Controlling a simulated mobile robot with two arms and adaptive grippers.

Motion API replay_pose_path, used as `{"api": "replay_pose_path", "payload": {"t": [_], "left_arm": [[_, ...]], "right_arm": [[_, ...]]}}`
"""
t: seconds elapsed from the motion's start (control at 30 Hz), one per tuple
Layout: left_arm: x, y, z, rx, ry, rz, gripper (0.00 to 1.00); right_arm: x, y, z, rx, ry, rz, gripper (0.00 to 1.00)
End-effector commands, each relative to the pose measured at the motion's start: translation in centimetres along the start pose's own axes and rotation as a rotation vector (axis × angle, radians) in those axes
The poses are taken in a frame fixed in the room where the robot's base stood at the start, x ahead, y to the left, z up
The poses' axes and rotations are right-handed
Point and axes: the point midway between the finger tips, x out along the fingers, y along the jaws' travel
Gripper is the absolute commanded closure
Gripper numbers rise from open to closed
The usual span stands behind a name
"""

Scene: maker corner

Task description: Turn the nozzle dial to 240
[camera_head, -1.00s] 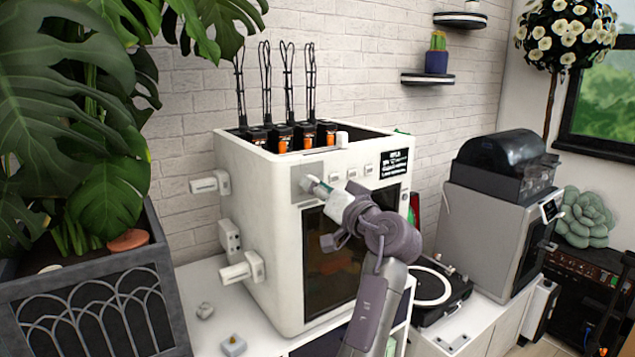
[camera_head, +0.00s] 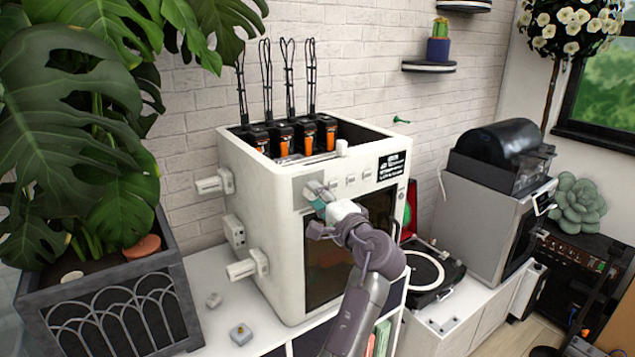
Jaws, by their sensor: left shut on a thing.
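The white 3D printer (camera_head: 270,215) stands on a white cabinet against the brick wall. A row of small knobs runs along the top of its front, with plain ones such as this knob (camera_head: 350,181) to the right. My left gripper (camera_head: 316,190) is shut on the leftmost dial at the front panel and mostly hides it. The dial's markings cannot be read. A black label (camera_head: 391,166) with white print sits at the panel's right end. My right gripper is not in view.
A potted plant (camera_head: 100,312) with large leaves stands close on the left. White parts (camera_head: 248,267) jut from the printer's left side. A turntable (camera_head: 432,272) and a grey machine (camera_head: 490,215) stand to the right. Small pieces (camera_head: 240,334) lie on the cabinet.

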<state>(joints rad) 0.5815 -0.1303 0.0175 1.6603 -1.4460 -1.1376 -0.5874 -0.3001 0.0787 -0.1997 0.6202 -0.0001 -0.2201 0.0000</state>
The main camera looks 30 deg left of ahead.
Motion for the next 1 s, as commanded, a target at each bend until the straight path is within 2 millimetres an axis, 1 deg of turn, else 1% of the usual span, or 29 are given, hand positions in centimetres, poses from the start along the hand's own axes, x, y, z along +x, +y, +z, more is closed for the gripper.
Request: {"api": "replay_pose_path", "payload": {"t": [0.03, 0.1, 0.3, 0.5, 0.73, 1.0], "left_arm": [[0.1, -0.9, -0.1, 0.045, 0.005, 0.000, 1.00], [0.1, -0.9, -0.1, 0.110, 0.009, 0.005, 1.00], [0.1, -0.8, -0.1, 0.279, 0.018, 0.020, 1.00], [0.1, -0.7, -0.1, 0.411, 0.025, 0.031, 1.00], [0.1, -0.4, 0.0, 0.504, 0.030, 0.038, 1.00], [0.1, -0.2, 0.0, 0.541, 0.031, 0.041, 1.00]], "right_arm": [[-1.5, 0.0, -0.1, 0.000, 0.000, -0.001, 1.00], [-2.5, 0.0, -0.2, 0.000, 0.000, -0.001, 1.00], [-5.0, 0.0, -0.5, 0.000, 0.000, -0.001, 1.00], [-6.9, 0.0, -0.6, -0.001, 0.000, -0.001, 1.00], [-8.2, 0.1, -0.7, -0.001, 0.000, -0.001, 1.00], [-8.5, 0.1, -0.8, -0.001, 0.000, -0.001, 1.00]]}}
